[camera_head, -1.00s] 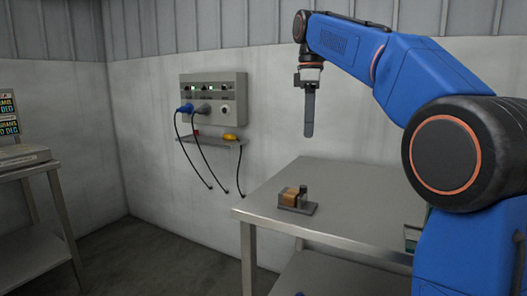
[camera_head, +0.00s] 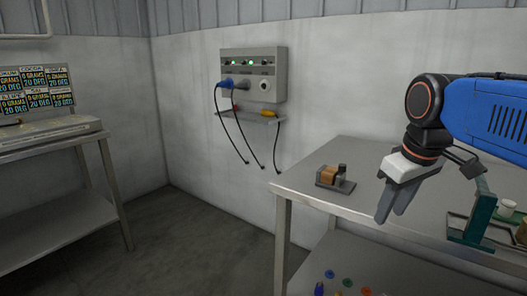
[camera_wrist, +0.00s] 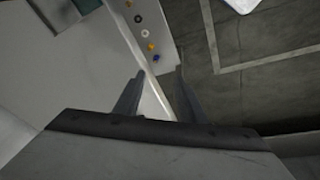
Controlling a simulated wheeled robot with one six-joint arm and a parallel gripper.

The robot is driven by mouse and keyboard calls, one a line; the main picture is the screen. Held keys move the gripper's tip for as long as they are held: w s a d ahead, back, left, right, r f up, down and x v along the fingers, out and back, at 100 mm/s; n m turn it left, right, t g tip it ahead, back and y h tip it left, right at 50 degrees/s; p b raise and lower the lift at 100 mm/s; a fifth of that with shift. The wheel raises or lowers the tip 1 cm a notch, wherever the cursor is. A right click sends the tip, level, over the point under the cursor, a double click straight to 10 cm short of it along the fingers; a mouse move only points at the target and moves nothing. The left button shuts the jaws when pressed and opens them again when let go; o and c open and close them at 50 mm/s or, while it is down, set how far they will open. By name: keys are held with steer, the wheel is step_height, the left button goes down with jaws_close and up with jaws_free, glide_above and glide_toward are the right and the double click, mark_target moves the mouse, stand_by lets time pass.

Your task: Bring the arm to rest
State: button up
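My blue arm (camera_head: 490,112) reaches in from the right in the head view, bent downward at the wrist. My gripper (camera_head: 390,212) hangs above the front edge of the metal table, fingers pointing down. In the wrist view, the two fingers of my gripper (camera_wrist: 155,90) stand apart with nothing between them. The table edge and the floor show beyond them.
The steel table (camera_head: 305,187) bears a small block with a copper-coloured part (camera_head: 330,175) and a green stand (camera_head: 482,212). Several coloured pieces lie on its lower shelf. A wall panel (camera_head: 253,75) with cables hangs behind. Another bench (camera_head: 60,141) stands left; floor between is clear.

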steer(key=s+f+m, duration=0.2)
steer(key=s+f, duration=0.3)
steer(key=f, duration=0.3)
steer(key=s+d+f+m+t, duration=0.1)
steer(key=s+f+m, duration=0.1)
steer(key=s+f, duration=0.4)
step_height(320, 180, down, 3)
steer(key=shift+r+m+t, duration=0.15)
steer(key=shift+m+t, duration=0.15)
